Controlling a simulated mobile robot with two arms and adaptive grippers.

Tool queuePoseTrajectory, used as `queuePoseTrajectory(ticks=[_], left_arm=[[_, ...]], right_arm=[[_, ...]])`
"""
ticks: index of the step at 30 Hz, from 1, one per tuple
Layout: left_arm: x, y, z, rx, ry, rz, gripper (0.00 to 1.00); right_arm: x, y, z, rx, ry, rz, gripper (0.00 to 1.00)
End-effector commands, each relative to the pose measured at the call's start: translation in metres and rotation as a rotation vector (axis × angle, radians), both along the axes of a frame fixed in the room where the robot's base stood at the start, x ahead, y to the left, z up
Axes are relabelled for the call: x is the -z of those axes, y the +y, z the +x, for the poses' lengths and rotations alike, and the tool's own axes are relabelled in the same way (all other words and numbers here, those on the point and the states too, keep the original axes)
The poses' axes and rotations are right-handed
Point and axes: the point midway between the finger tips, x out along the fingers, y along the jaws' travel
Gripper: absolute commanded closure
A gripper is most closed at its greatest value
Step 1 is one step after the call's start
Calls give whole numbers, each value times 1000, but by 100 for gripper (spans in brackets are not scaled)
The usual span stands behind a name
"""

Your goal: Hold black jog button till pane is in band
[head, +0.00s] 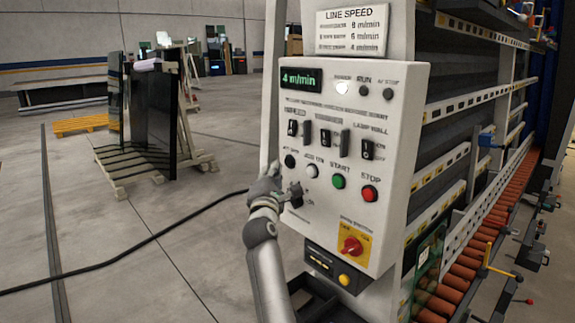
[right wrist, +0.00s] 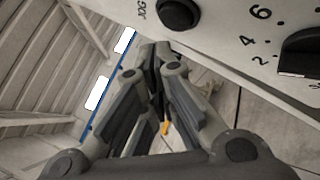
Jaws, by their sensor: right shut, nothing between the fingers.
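The black jog button (head: 290,161) is on the left side of the white control panel, left of a white button (head: 311,171). In the right wrist view the black button (right wrist: 178,12) is at the top, by partly cut-off lettering. My right gripper (head: 277,182) is at the panel's left edge, just below and left of the button. Its fingers are shut and empty; their tips (right wrist: 153,52) appear apart from the button. A dark, glass-like piece (head: 427,262) shows low behind the panel; I cannot tell whether it is the pane. My left gripper is out of view.
A speed knob (head: 294,194) sits beside my right gripper. The green start button (head: 338,181), red stop button (head: 370,193) and red-yellow main switch (head: 352,246) are nearby. The display (head: 301,79) reads 4 m/min. A roller conveyor (head: 471,262) runs right. Open floor lies left.

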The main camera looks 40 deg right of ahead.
Motion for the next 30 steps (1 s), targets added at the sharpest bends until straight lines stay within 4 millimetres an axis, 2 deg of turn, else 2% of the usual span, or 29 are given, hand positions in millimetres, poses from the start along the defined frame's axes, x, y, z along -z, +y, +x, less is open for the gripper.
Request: queuePoseTrajectory(ticks=[6,12,30], left_arm=[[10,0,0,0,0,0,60],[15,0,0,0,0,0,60],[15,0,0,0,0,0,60]], right_arm=[[2,24,-1,-3,-3,1,100],[1,39,-3,0,-1,1,100],[1,41,-3,0,3,-3,100]])
